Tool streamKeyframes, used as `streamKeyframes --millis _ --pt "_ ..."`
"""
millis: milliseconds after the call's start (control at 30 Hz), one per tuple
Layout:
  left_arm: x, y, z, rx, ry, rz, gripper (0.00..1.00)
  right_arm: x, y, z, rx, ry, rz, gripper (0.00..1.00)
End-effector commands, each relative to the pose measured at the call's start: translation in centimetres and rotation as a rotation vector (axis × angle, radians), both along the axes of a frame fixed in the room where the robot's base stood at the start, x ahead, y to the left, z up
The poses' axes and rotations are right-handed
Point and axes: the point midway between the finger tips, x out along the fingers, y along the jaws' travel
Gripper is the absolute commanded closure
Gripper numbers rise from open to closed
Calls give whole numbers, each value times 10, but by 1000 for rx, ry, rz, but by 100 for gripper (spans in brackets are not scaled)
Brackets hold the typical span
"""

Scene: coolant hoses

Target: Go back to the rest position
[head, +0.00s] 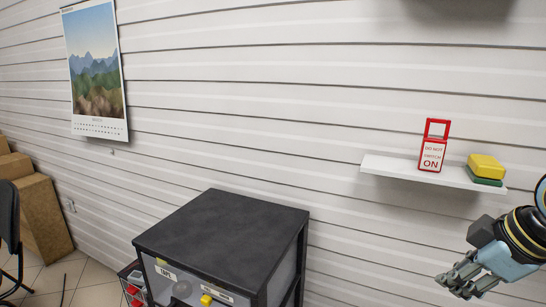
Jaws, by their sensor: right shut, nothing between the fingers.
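My right gripper (459,283) shows at the lower right edge of the head view, below the white wall shelf. It points down and left, its fingers are closed together, and it holds nothing. It is apart from the shelf and from the black-topped cabinet. My left gripper is not in the head view.
A white shelf (398,172) on the wall holds a red and white "DO NOT SWITCH ON" sign (431,157) and a yellow and green block (486,167). A black-topped cabinet (222,228) stands at lower centre. Cardboard boxes (42,216) and a dark chair (9,220) are at left.

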Motion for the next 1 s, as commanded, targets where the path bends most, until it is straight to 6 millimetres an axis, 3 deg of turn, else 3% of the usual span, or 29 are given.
streamKeyframes --millis 33,200,400,667,1000 --pt "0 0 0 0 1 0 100 -30 11 -16 15 31 -75 100" --pt "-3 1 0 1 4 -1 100 -98 25 -39 41 86 -319 100" --pt "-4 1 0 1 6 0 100 -156 30 -44 60 118 -542 100" --pt "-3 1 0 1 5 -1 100 -218 27 -36 72 139 -801 100" --pt "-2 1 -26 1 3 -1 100 -200 18 -153 56 172 -808 100"
